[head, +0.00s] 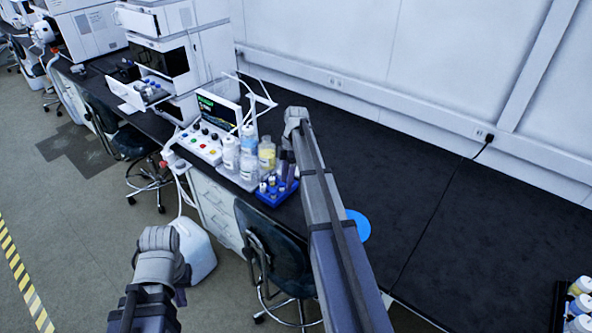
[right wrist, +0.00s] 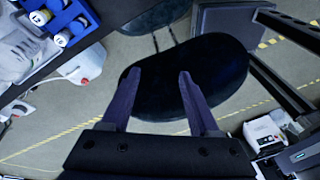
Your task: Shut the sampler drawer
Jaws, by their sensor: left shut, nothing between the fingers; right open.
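The sampler drawer (head: 127,94) sticks out open at the front of the white chromatography stack (head: 178,75) at upper left. Small vials (head: 150,89) show in the drawer opening. My left gripper (head: 184,277) is low at the left, in front of the bench and well apart from the drawer; it is shut and empty, its fingers mostly hidden by the wrist. My right gripper (head: 287,165) points down beside the bottles, right of the stack. In the right wrist view my right gripper (right wrist: 158,82) is open, its fingers apart with nothing between them.
A control panel with buttons (head: 198,143), a screen (head: 217,108), several bottles (head: 248,153) and a blue vial rack (head: 275,193) stand between the stack and my right arm. Chairs (head: 272,250) and a white jug (head: 194,250) stand before the bench. The black benchtop (head: 420,195) is mostly clear at right.

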